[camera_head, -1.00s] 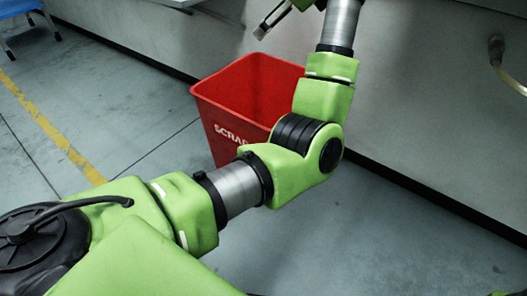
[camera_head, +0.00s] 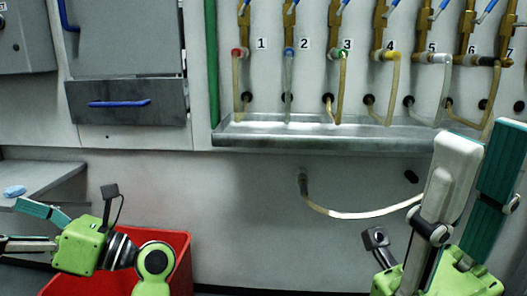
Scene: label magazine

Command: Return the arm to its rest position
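My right gripper (camera_head: 482,140) is raised at the lower right, in front of the wall. Its two long fingers point up with a gap between them, and nothing shows in the gap. My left gripper (camera_head: 10,222) is at the lower left, its fingers pointing left. The fingers are spread and nothing is between them. The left arm's green wrist is in front of the red bin (camera_head: 182,262). The rest of both arms is mostly cut off by the lower edge.
A metal trough (camera_head: 300,136) runs along the wall under numbered valves with hoses. A pale hose (camera_head: 350,215) hangs from the wall behind the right gripper. A grey ledge (camera_head: 45,176) with a small blue item (camera_head: 14,191) is at the left. The wall's middle is clear.

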